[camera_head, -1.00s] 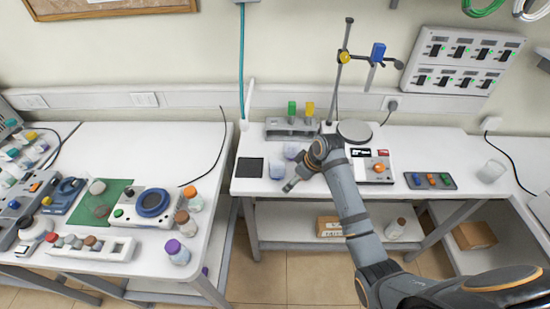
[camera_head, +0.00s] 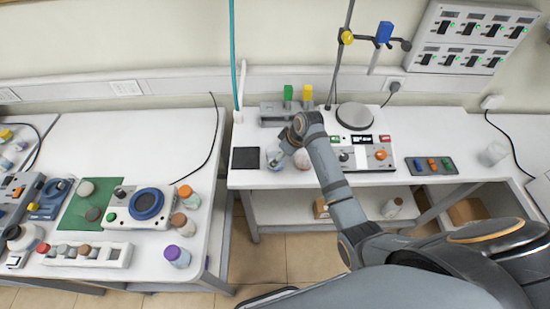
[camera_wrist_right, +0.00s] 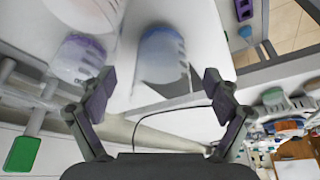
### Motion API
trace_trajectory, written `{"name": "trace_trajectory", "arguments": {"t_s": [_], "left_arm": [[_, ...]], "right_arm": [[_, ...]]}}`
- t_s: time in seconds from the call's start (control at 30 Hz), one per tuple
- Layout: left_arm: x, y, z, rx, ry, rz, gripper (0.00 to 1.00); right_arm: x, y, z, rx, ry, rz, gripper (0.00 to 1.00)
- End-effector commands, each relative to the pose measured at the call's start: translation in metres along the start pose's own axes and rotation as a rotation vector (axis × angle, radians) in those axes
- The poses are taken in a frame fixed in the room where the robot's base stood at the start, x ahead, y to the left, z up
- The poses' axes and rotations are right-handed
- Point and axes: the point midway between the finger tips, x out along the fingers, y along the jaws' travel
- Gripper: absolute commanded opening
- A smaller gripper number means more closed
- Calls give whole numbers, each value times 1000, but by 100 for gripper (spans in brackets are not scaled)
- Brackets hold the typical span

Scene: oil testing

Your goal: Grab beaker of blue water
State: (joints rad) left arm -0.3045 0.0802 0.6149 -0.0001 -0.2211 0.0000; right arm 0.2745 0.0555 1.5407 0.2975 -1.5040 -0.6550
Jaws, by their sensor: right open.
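A clear beaker with blue water (camera_wrist_right: 162,55) shows in the right wrist view, ahead of the gap between my right gripper's fingers (camera_wrist_right: 160,95). The fingers are open and apart, with nothing between them. A second beaker with purplish-blue contents (camera_wrist_right: 79,60) is to its left. In the head view, my right gripper (camera_head: 280,155) hangs low over the right table, close to a beaker (camera_head: 273,160) that it partly hides. Another clear beaker (camera_head: 302,161) stands just right of it, partly behind my arm. My left gripper is not in view.
A black square pad (camera_head: 245,158) lies left of the beakers. A rack with green and yellow pieces (camera_head: 272,111) stands behind. A stirrer device (camera_head: 366,155) with a stand is to the right. Another beaker (camera_head: 493,153) stands far right. A gap separates the left table.

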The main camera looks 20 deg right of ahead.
Motion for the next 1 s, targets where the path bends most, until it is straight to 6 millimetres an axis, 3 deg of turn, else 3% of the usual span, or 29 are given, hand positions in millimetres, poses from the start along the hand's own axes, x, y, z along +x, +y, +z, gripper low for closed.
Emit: {"name": "trace_trajectory", "arguments": {"t_s": [0.1, 0.17, 0.3, 0.57, 1.0], "left_arm": [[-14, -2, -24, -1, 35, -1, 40], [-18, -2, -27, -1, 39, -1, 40], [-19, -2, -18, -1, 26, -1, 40], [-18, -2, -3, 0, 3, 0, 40], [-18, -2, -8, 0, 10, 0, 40]], "right_arm": [[13, -1, -2, 1, -3, -4, 89], [23, -1, -3, 2, -3, -3, 89], [44, -1, -2, 0, -2, -3, 89], [49, -1, -1, 0, 0, 0, 89], [49, -1, -1, 0, -1, -1, 32]]}}
